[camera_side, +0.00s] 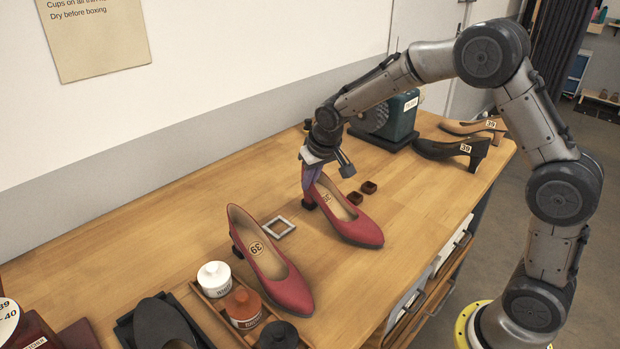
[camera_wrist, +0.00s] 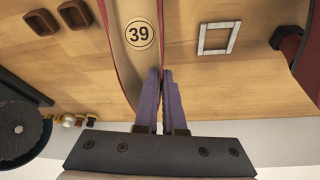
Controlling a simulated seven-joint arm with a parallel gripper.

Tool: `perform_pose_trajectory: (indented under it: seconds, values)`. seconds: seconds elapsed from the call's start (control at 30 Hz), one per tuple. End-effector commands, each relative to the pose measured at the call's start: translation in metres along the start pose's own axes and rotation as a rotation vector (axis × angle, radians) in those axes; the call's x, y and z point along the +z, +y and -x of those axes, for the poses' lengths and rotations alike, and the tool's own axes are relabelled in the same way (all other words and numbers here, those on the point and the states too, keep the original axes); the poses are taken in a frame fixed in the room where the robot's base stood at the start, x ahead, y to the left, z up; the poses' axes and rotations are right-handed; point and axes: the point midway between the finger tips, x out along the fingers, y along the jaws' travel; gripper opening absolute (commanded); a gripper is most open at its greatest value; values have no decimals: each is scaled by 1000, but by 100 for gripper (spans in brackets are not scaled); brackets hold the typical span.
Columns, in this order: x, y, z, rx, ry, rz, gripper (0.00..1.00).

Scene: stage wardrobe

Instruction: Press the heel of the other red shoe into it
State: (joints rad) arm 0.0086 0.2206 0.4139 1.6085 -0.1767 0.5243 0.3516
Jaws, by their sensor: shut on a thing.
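Two red shoes marked 39 show in the side view. The right one (camera_side: 352,224) is toe toward the front right, with a dark end on its heel (camera_side: 309,203). My gripper (camera_side: 309,180) is shut on the back rim of this shoe; its purple fingers (camera_wrist: 161,95) grip the rim in the wrist view. I cannot tell whether the heel bears on the table. The left red shoe (camera_side: 281,278) stands apart, with a dark heel end (camera_wrist: 285,38) in the wrist view. Two small brown cups (camera_side: 355,198) (camera_side: 369,187) lie beside the right shoe.
A grey square frame (camera_side: 278,227) lies between the shoes. A wooden tray (camera_side: 205,305) with several jars (camera_side: 215,279) is at the front left, near a black shoe (camera_side: 162,324). A dark green machine (camera_side: 397,118) and more shoes (camera_side: 450,151) stand behind right.

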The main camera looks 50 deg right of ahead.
Motion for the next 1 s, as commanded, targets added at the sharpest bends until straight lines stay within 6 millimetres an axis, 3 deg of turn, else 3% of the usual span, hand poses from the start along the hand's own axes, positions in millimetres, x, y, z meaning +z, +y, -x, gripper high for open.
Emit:
perform_pose_trajectory:
  seconds: [0.27,0.3,0.47,0.8,1.0]
  values:
    - [2,0,-4,0,0,1,0]
    - [2,0,-4,0,1,1,14]
    - [2,0,-4,0,1,1,41]
    - [2,0,-2,0,-1,0,41]
    - [1,0,23,-1,4,0,41]
